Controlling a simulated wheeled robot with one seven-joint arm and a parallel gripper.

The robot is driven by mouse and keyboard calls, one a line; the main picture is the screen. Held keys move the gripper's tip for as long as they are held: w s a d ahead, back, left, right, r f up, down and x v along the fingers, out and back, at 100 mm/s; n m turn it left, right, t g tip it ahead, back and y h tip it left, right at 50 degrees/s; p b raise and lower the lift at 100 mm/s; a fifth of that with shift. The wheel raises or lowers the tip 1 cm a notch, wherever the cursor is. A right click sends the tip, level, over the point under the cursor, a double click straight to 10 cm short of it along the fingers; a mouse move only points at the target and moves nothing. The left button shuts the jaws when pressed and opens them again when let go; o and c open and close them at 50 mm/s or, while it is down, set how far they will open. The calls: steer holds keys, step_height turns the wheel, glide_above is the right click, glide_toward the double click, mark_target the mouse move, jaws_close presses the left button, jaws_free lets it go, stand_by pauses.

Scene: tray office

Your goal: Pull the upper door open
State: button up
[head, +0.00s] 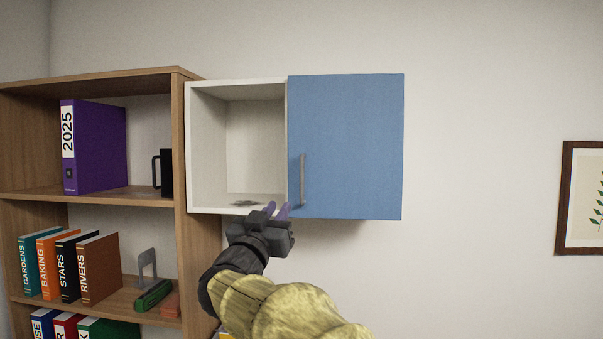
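The upper door (352,145) is a flat blue panel on the right half of a white wall cabinet (206,150). It looks shut. A grey vertical bar handle (302,180) sits near its lower left edge. My gripper (277,211) is just left of and below the handle, in front of the cabinet's lower edge. Its purple fingertips point up and appear a little apart, with nothing seen between them. It does not appear to touch the handle, but the depth between them is hard to judge.
The cabinet's left half is an open white compartment. A wooden bookcase (182,120) stands to the left, with a purple binder (98,148), a dark mug (166,172) and several books. A framed picture (565,200) hangs at right. The wall between door and picture is clear.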

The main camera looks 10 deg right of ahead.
mark_target(301, 174)
steer(key=p+x, duration=0.9)
steer(key=x, duration=0.8)
steer(key=shift+w+d, duration=0.15)
steer(key=shift+f, duration=0.1)
jaws_close()
